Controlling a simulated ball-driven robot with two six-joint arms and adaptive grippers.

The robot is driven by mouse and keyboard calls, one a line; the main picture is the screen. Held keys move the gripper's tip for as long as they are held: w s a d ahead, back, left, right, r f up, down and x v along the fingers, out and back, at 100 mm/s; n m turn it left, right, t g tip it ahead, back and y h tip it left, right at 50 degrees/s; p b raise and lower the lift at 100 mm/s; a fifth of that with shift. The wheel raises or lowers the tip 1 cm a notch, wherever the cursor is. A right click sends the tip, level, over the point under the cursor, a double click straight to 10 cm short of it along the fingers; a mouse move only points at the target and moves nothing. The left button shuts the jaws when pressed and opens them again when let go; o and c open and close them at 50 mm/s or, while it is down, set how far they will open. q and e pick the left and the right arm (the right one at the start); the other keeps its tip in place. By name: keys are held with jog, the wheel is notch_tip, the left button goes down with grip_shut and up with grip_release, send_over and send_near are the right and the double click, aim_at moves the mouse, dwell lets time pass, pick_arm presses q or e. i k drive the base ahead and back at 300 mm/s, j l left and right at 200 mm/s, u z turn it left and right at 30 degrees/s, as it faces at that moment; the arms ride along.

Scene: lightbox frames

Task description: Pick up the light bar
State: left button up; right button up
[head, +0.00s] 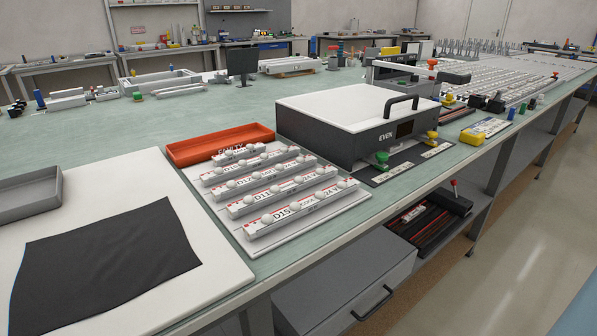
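Several white light bars lie side by side on a pale rack on the green bench, left of the grey box. The nearest light bar (308,207) has red marks, printed labels and round white bulbs along its top. Another light bar (283,189) lies just behind it, and more lie further back. Which of them the task means, I cannot tell. Neither of my grippers shows in the head view, and nothing is seen holding a bar.
An orange tray (185,152) lies behind the bars. A grey box with a white lid (345,103) and black handle stands to their right. A black cloth (105,265) lies on a white board (225,262) at front left, beside a grey tray (30,199).

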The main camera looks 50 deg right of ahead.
aim_at(237, 209)
jog(key=z, duration=1.4)
